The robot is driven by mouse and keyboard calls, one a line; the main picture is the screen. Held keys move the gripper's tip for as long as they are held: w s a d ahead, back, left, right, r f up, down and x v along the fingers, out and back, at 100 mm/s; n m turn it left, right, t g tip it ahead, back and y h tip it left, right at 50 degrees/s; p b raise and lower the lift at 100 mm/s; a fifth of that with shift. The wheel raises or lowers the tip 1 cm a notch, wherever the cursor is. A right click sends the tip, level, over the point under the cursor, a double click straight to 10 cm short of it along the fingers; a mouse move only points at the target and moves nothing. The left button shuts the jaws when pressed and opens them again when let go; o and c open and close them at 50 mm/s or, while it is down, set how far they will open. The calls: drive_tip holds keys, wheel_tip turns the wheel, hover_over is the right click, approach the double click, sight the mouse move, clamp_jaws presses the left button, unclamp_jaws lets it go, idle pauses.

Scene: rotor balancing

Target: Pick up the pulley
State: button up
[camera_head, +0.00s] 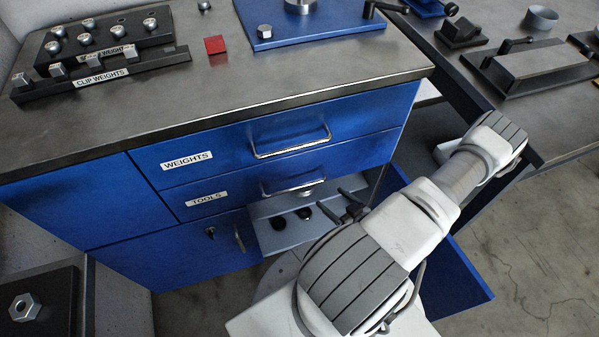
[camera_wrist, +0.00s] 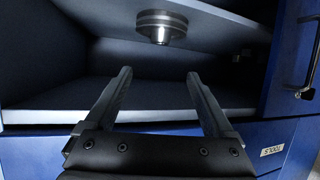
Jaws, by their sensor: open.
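The pulley (camera_wrist: 160,26), a grooved round metal piece with a narrower hub, is inside the open blue cabinet. In the wrist view it is beyond my fingertips, near the top edge. That view looks upside down, so the pulley seems to hang from the pale surface it rests on. My gripper (camera_wrist: 158,76) is open and empty, its two dark fingers pointing into the cabinet, apart from the pulley. In the head view the dark fingers of my gripper (camera_head: 342,203) are at the cabinet opening, and a small metallic part (camera_head: 306,191) shows under the drawers, possibly the pulley.
The pale cabinet shelf (camera_head: 272,238) bears two dark round spots. The TOOLS drawer (camera_head: 235,192) is shut above the opening. An open blue door (camera_head: 462,285) stands right of my arm. Clip weights (camera_head: 100,76) and a red block (camera_head: 215,44) are on the counter.

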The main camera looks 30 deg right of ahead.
sight(311, 190)
drive_tip(key=b+x, duration=0.3)
drive_tip(key=x, duration=0.9)
drive_tip(key=shift+w+f+b, duration=0.15)
drive_tip(key=shift+f+b, duration=0.1)
drive_tip(key=shift+b, duration=0.1)
drive_tip(key=b+x, duration=0.2)
drive_tip(key=x, duration=0.2)
drive_tip(key=shift+a+f, duration=0.1)
drive_tip(key=shift+f, duration=0.15)
drive_tip(key=shift+w+f, duration=0.1)
drive_tip(key=shift+w, duration=0.35)
clamp_jaws()
